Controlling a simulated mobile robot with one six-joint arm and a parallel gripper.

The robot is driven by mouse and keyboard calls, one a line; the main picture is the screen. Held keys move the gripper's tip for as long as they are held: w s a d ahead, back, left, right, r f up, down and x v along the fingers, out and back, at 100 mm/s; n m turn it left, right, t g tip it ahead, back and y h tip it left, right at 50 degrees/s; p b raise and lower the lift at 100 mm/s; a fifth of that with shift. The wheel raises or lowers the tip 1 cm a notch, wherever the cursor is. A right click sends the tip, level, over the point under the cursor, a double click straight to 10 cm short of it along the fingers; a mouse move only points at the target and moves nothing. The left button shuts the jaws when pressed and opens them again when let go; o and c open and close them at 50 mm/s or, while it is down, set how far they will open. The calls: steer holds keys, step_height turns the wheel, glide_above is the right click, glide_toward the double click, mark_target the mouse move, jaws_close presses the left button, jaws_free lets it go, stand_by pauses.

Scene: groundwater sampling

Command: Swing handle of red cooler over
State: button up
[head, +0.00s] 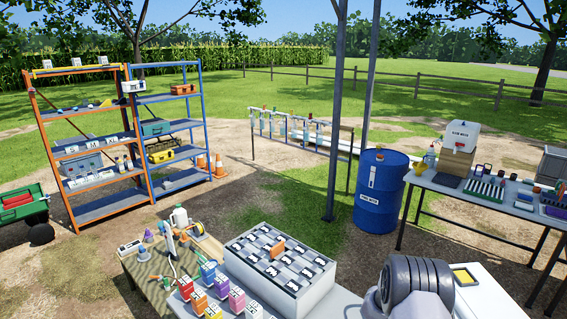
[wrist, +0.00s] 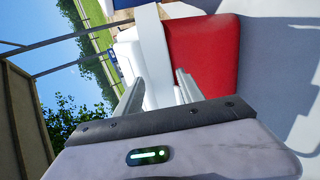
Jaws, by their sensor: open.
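The red cooler shows close up in the wrist view as a red side (wrist: 202,55) with pale surfaces beside it. A white curved band (wrist: 153,45), which looks like its handle, runs down along the red side. My gripper (wrist: 160,77) is open, its two grey fingers apart. The white band passes between the fingertips in the picture; I cannot tell whether they touch it. In the head view my arm fills the lower right, and my gripper and this cooler cannot be made out there.
A table in front carries a grey bin (head: 318,285) with a checkered top and several coloured boxes (head: 198,302). A blue drum (head: 381,195) stands behind. A long table (head: 470,196) with a white water container (head: 461,136) is at right. Shelves (head: 105,205) and a green cart (head: 22,216) are at left.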

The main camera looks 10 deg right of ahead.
jaws_close()
steer(key=a+f+h+b, duration=0.2)
steer(key=a+f+b, duration=0.1)
steer(key=f+b, duration=0.8)
steer(key=shift+w+f, duration=0.15)
step_height(320, 180, down, 10)
steer(key=d+h+b, duration=0.1)
steer(key=h+b, duration=0.1)
steer(key=b, duration=0.9)
steer(key=shift+s+d+r+b, duration=0.2)
steer(key=shift+d+b, duration=0.05)
steer(key=shift+b, duration=0.1)
jaws_free()
steer(key=shift+w, duration=0.1)
